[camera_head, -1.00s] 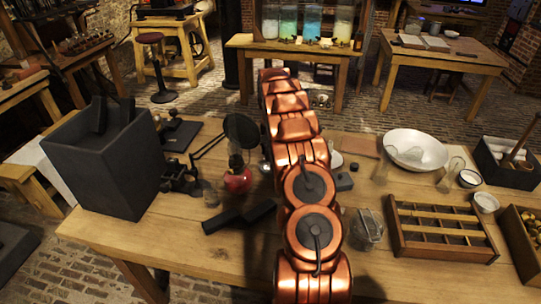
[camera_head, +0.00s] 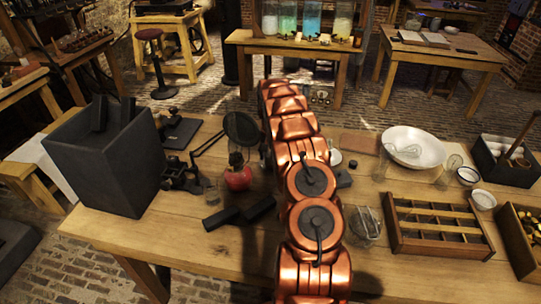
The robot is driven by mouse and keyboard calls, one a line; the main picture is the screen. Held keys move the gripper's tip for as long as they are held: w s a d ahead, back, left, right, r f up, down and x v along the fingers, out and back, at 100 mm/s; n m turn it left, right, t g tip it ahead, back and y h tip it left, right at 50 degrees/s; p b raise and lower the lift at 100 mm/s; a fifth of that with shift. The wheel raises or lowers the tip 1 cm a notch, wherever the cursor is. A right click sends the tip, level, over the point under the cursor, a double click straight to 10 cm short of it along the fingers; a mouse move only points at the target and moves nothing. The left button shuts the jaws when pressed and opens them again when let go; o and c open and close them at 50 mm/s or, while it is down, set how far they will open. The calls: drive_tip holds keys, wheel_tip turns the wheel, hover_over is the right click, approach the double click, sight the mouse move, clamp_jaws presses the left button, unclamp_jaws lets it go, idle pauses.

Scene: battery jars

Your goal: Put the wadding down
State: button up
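My copper-coloured arm (camera_head: 312,180) reaches from the bottom edge up across the middle of the wooden table (camera_head: 180,235). My gripper does not show; the arm's own segments seem to hide its end. I cannot make out any wadding for certain. A clear glass vessel (camera_head: 366,226) stands just right of my arm, and its contents are too small to tell. A wooden compartment tray (camera_head: 398,242) lies right of it.
A dark grey box (camera_head: 105,172) stands at the left. Black blocks (camera_head: 222,217) and a red-based lamp (camera_head: 238,179) lie left of my arm. A white bowl (camera_head: 428,146) and a dark crate (camera_head: 492,168) stand at the right. The front left tabletop is clear.

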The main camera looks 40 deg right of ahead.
sight(270, 154)
drive_tip(key=shift+o, duration=0.5)
drive_tip(key=shift+r, duration=0.15)
wheel_tip(270, 154, up, 12)
drive_tip(key=b, duration=0.4)
drive_tip(key=shift+r, duration=0.1)
idle(0.3)
